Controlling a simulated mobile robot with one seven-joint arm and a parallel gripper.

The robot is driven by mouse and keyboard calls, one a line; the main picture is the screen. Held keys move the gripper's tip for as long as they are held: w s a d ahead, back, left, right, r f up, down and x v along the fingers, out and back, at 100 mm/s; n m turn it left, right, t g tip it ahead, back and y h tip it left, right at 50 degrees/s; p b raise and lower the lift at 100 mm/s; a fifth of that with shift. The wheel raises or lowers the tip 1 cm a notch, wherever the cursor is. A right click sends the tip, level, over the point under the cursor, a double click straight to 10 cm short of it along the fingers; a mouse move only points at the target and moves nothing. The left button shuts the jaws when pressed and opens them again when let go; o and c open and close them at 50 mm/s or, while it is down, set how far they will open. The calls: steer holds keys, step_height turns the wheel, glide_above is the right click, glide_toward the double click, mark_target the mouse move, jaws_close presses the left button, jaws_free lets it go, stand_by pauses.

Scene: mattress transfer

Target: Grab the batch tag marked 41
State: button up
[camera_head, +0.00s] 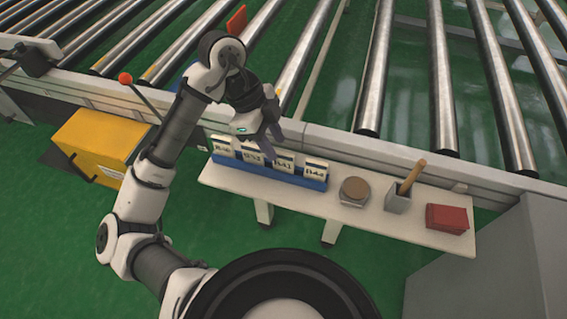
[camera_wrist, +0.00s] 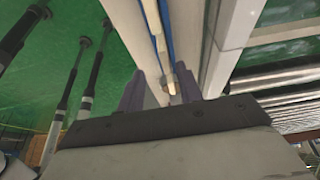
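Several cream batch tags stand upright in a row in a blue rack (camera_head: 272,177) on a white shelf. The third tag from the left (camera_head: 284,161) seems to read 41, though the print is small. The others are the first tag (camera_head: 222,146), the second tag (camera_head: 252,154) and the last tag (camera_head: 315,170), which seems to read 44. My gripper (camera_head: 272,143) is above the rack, by the second and third tags. In the wrist view my gripper (camera_wrist: 163,76) has its fingers apart, with cream tag edges (camera_wrist: 172,78) beyond and between them. No tag is visibly held.
Right of the rack on the shelf (camera_head: 400,225) are a round brown disc (camera_head: 355,190), a grey cup with a wooden stick (camera_head: 398,203) and a red box (camera_head: 447,218). A roller conveyor (camera_head: 375,70) runs behind. A yellow box (camera_head: 102,143) and a red-knobbed lever (camera_head: 126,78) stand left.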

mark_target(282, 153)
steer(key=shift+w+x, duration=0.15)
steer(key=shift+x, duration=1.2)
steer(key=shift+w+x, duration=0.2)
steer(key=shift+x, duration=1.2)
steer(key=shift+d, duration=0.15)
steer(key=shift+c, duration=0.2)
steer(key=shift+r, duration=0.1)
jaws_close()
